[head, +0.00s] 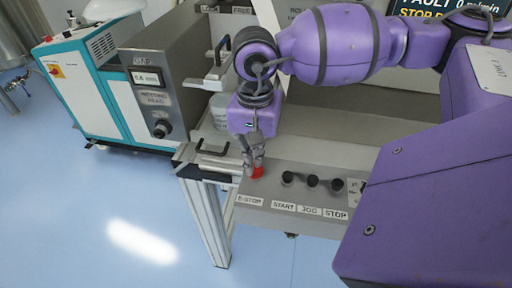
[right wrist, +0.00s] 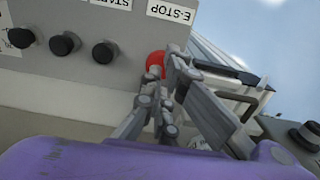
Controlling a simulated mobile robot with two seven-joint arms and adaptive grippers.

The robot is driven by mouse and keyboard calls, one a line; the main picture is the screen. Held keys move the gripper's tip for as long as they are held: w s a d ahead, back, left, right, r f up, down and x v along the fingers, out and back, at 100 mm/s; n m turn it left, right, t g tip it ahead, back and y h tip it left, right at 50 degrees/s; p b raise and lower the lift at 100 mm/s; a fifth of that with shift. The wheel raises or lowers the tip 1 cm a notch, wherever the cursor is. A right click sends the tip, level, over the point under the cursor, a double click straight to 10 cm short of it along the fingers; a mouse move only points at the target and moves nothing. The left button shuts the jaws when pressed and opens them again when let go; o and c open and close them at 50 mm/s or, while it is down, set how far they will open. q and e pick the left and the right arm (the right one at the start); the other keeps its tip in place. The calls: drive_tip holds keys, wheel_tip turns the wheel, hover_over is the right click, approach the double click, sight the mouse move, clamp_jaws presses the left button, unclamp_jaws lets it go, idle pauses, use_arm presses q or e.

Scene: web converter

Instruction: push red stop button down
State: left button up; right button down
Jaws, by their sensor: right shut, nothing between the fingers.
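The red stop button (head: 257,172) sits at the left end of the grey control panel (head: 300,206), above the label E-STOP. My right gripper (head: 254,164) is shut and empty, pointing down right at the button and hiding part of it. In the right wrist view the red button (right wrist: 155,62) shows beside and behind the fingertips of the gripper (right wrist: 165,70). I cannot tell whether the fingers touch it or whether it is pressed. My left gripper is not in view.
Several black buttons (head: 313,181) stand right of the red one, over labels START, JOG and STOP. A metering box with a dark knob (head: 161,129) and a black handle (head: 213,147) lie to the left. Blue floor is open at front left.

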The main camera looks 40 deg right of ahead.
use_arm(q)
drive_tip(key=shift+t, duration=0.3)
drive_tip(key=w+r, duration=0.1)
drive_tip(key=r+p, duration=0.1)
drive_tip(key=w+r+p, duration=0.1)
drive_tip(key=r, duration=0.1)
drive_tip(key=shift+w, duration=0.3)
use_arm(e)
wheel_tip(320, 180, up, 6)
drive_tip(key=shift+r, duration=0.15)
